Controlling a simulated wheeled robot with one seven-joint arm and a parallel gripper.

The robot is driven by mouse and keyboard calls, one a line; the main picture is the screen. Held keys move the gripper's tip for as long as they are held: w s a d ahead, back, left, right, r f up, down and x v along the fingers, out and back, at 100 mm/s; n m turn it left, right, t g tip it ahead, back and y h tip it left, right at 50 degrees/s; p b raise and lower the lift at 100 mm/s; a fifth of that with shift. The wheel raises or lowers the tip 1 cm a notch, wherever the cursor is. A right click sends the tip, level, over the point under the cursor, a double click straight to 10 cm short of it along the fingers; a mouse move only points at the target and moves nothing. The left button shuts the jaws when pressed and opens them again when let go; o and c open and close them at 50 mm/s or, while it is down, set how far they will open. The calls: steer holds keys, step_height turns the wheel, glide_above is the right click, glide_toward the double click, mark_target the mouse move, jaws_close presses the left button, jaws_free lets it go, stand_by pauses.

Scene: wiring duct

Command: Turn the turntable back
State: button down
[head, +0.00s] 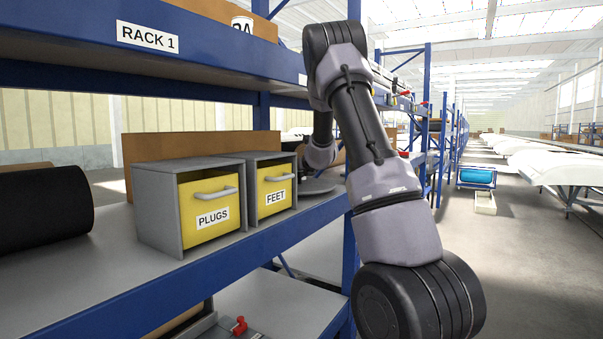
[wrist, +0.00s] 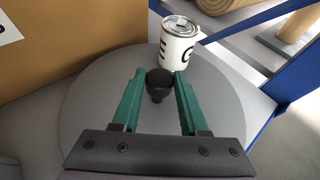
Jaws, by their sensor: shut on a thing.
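The turntable is a round grey disc (wrist: 100,112) on the shelf, filling the middle of the wrist view. Its edge also shows in the head view (head: 322,186), right of the drawer boxes and partly behind my arm. A dark round knob (wrist: 158,82) stands up from the disc. My gripper (wrist: 158,88) has its two green fingers shut on this knob, one on each side. A white can (wrist: 179,45) with dark letters, partly turned from view, stands on the disc just behind the knob.
A cardboard box (wrist: 75,45) stands close at the left and back of the disc. A blue rack post (wrist: 298,75) is at the right. In the head view, the yellow PLUGS drawer (head: 206,208) and FEET drawer (head: 274,188) stand left of the turntable, under the RACK 1 beam (head: 190,45).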

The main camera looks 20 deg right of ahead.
stand_by(0.4)
steer(key=shift+c, duration=2.2)
jaws_free()
steer(key=v, duration=1)
steer(key=shift+s+r, duration=0.1)
steer(key=shift+s, duration=0.3)
